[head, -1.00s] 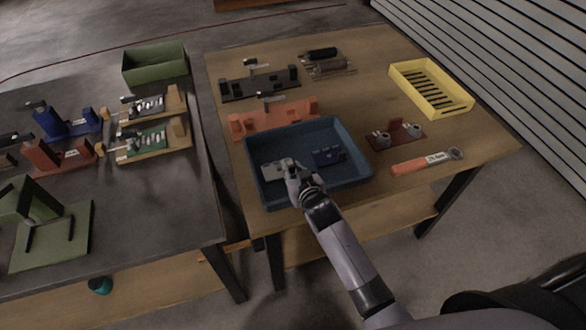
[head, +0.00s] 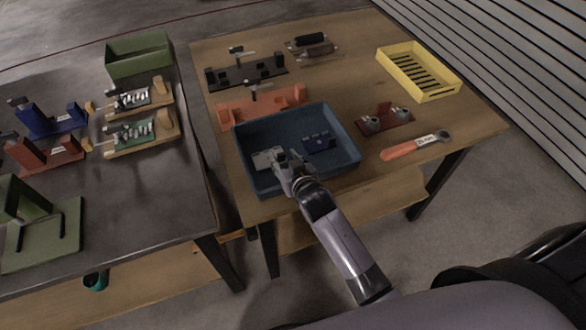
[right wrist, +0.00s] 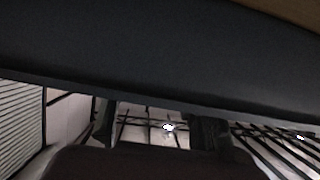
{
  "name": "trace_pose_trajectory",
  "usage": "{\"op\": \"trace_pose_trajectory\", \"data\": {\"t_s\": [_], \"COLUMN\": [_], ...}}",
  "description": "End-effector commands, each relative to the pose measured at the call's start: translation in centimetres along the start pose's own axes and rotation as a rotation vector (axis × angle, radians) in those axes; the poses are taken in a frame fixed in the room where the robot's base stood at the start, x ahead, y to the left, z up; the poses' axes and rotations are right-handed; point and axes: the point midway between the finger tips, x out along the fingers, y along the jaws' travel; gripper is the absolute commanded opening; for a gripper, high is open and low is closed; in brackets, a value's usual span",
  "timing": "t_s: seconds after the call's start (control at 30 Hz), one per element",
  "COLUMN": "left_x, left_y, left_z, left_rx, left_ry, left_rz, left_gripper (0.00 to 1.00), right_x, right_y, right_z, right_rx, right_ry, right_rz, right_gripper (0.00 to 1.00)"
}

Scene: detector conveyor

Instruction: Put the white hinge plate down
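The white hinge plate (head: 263,160) lies in the left part of the blue tray (head: 345,119), low and close to its floor. My right gripper (head: 284,157) is inside the tray, just right of the plate, and partly hides that side of it. In the right wrist view the two fingers of my right gripper (right wrist: 157,128) stand apart with nothing visible between them. A dark surface fills the upper part of that view. The plate cannot be made out there. My left gripper is not in view.
A dark blue part (head: 319,142) lies in the tray, right of my gripper. An orange fixture (head: 262,107) stands behind the tray. A red stand (head: 386,121) and an orange-handled tool (head: 412,146) lie to the right, with a yellow crate (head: 436,92) behind them.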

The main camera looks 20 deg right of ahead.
Motion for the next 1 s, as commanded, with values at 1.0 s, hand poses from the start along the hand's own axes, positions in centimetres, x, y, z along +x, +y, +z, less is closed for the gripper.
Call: {"op": "trace_pose_trajectory", "data": {"t_s": [1.0], "left_x": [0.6], "left_y": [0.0], "left_z": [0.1], "left_rx": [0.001], "left_ry": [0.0], "left_rz": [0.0], "left_gripper": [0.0], "right_x": [-10.6], "right_y": [0.0], "right_z": [0.0], "right_rx": [0.0], "right_ry": [0.0], "right_rz": [0.001], "right_gripper": [0.4]}}
